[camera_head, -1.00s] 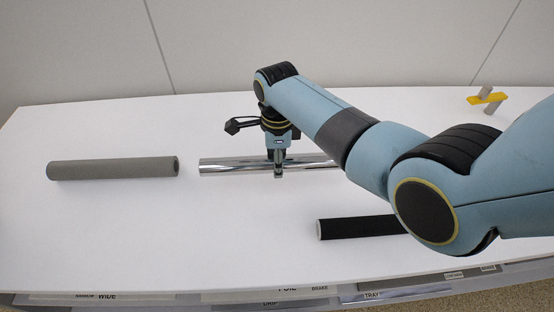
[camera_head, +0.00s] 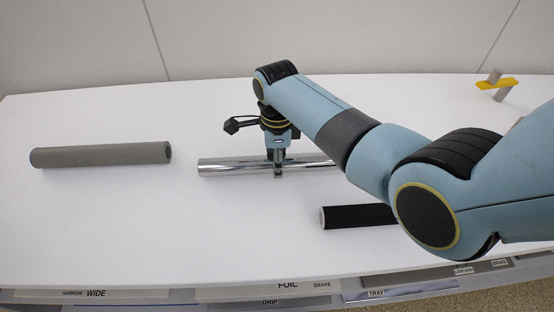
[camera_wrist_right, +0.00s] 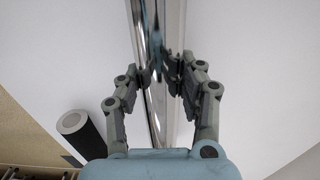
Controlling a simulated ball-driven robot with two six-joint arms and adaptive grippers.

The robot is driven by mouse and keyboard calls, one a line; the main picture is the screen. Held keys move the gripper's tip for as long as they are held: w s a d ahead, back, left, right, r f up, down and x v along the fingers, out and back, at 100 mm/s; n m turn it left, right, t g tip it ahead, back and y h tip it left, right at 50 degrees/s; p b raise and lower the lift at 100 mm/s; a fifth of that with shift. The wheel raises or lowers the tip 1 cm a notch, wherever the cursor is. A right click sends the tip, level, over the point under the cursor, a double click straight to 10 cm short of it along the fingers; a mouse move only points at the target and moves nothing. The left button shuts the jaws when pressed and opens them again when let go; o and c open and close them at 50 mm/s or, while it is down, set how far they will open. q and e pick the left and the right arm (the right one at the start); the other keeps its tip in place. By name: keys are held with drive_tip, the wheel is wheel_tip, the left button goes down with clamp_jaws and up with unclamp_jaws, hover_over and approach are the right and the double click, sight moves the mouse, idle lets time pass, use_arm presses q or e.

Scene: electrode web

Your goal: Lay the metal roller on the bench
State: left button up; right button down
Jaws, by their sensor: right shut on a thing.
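The metal roller (camera_head: 225,168) is a shiny chrome cylinder, held level over the middle of the white bench (camera_head: 120,225). My right gripper (camera_head: 278,173) points down and is shut on it near its visible middle. In the wrist view, the two fingers (camera_wrist_right: 161,68) press on both sides of the metal roller (camera_wrist_right: 157,25), which runs away between them. My forearm hides the roller's right end in the head view. I cannot tell whether the roller touches the bench or hangs just above it. My left gripper is out of view.
A grey roller (camera_head: 100,155) lies to the left. A black roller (camera_head: 358,216) lies in front to the right, partly behind my arm. A yellow piece with grey pegs (camera_head: 495,84) is at the back right. Labels line the front edge (camera_head: 288,285). The bench's front left is clear.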

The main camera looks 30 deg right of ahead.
drive_tip(key=shift+f+b, duration=0.35)
drive_tip(key=shift+f, duration=0.2)
unclamp_jaws()
idle(0.5)
drive_tip(key=shift+r+p, duration=5.05)
drive_tip(key=shift+p, duration=0.5)
drive_tip(key=shift+r, duration=0.1)
wheel_tip(320, 180, up, 12)
